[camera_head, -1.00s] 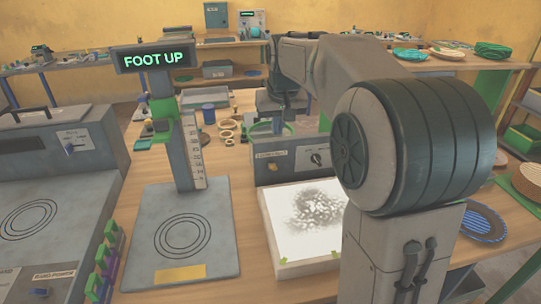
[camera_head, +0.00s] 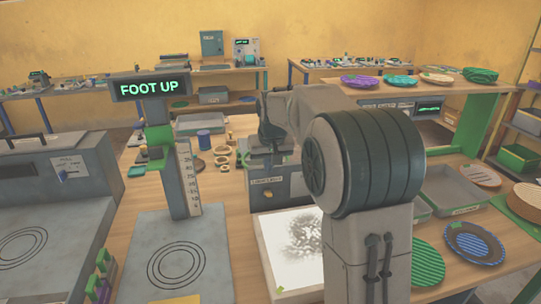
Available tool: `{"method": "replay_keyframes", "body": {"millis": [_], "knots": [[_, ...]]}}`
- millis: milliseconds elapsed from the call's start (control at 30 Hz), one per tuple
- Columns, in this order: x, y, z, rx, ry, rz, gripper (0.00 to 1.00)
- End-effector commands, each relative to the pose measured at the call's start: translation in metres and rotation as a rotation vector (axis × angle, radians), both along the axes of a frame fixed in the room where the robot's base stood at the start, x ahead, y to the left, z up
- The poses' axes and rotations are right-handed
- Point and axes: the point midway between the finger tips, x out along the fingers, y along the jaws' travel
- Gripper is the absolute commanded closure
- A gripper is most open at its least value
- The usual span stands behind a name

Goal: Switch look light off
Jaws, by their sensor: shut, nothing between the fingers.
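The look light is a box with a bright white top (camera_head: 285,238), right of the middle; dark speckled marks show on the lit surface. A dark control panel (camera_head: 285,188) stands at its back edge, with a label and a small yellowish piece (camera_head: 268,195) on its front. The right part of this panel is hidden behind my arm, and no rotary knob shows now. My gripper (camera_head: 266,158) is above and behind the panel, small and dark against the bench clutter. It is shut and empty. I cannot tell whether it touches the panel.
Left of the light stands a press post with a "FOOT UP" display (camera_head: 151,87) and a ringed base plate (camera_head: 176,262). Plates, including a blue one (camera_head: 475,243), and a grey tray (camera_head: 455,188) lie to the right. Rings (camera_head: 226,152) lie behind the post.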

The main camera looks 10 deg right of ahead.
Motion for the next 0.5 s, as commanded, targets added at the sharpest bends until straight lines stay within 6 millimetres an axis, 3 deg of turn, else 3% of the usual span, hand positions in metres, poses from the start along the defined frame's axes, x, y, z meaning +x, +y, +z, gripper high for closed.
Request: {"method": "replay_keyframes", "body": {"millis": [133,200,500], "knots": [[0.010,0.000,-0.031,0.000,0.004,0.000,1.00],[0.004,0.000,-0.040,0.000,0.003,0.000,1.00],[-0.006,0.000,-0.063,0.000,0.000,0.001,1.00]]}}
